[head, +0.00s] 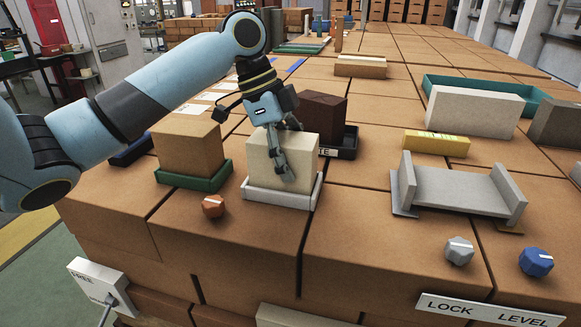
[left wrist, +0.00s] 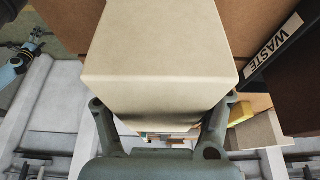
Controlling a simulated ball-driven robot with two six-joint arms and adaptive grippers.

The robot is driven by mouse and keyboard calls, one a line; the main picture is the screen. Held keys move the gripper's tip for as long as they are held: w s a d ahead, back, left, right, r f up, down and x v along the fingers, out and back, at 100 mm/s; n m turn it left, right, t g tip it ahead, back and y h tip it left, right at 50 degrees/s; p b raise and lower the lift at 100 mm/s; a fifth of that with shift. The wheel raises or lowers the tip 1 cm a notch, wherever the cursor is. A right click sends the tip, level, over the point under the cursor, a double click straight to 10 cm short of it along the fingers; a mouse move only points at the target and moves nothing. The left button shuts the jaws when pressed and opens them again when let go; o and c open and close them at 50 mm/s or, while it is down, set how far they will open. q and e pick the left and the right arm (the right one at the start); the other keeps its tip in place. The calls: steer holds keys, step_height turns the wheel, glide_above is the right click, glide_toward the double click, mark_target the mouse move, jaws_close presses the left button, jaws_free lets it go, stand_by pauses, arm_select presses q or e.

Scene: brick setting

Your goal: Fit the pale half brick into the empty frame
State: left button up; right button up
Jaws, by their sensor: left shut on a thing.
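The pale half brick (head: 300,158) stands upright at the white frame (head: 283,197). The front rim of the frame hides its lower edge, and I cannot tell whether it rests on the bottom. My left gripper (head: 285,172) comes from above and behind and is shut on the pale half brick. In the left wrist view the brick (left wrist: 160,60) fills the middle between the fingers. A light-blue arm end with dark parts, likely my right gripper (left wrist: 30,50), shows small at the left edge of that view; its jaws are unclear.
A tan brick in a green frame (head: 185,181) stands left. A dark brick (head: 322,115) stands behind in a black tray (head: 349,143). An orange knob (head: 213,206) lies in front. A grey channel-shaped holder (head: 455,188) and yellow level (head: 436,143) are at right.

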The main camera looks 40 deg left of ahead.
arm_select(q)
steer(key=shift+r, duration=0.15)
steer(key=shift+s, duration=0.1)
steer(key=o, duration=1.3)
steer(key=shift+f, duration=0.2)
steer(key=o, duration=0.5)
arm_select(e)
steer(key=shift+s+a, duration=0.2)
steer(key=shift+a, duration=0.2)
